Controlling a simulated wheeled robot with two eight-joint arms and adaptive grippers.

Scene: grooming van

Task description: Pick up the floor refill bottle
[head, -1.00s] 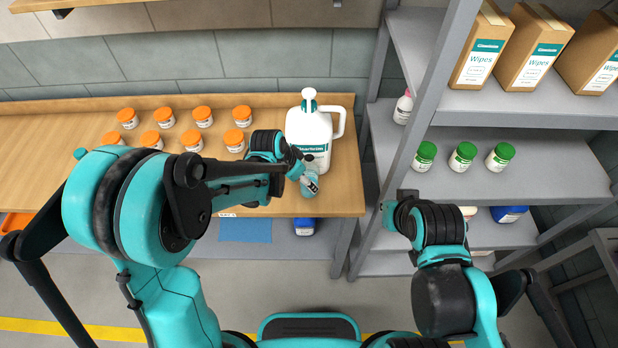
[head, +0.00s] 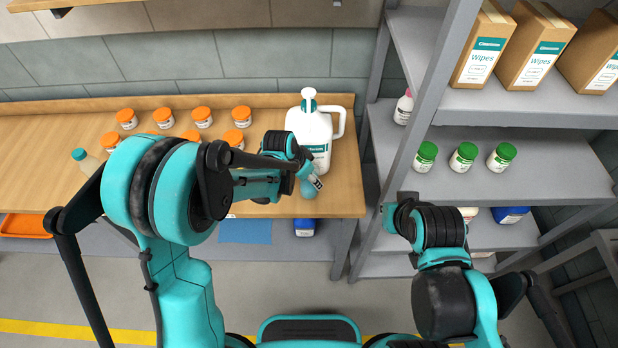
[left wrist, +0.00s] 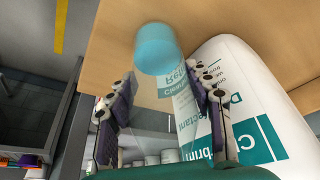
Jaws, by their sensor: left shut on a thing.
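A small clear refill bottle with a blue-teal cap (left wrist: 155,50) is between the two fingers of my left gripper (left wrist: 165,103) in the left wrist view. Its label partly reads "Refill"; whether it says floor is not legible. In the head view my left gripper (head: 303,172) is shut on this bottle (head: 309,189), which is tilted, cap toward me, near the bench's front edge and in front of the large white disinfectant jug (head: 309,135). Whether the bottle touches the bench is unclear. My right gripper (head: 396,212) is by the shelf post, its fingers not clearly visible.
Several orange-capped jars (head: 163,118) stand on the wooden bench (head: 350,195). Another teal-capped bottle (head: 82,157) stands at left. The grey shelf (head: 560,178) at right holds green-capped jars (head: 463,157) and wipes boxes (head: 530,55). The jug is close beside the held bottle.

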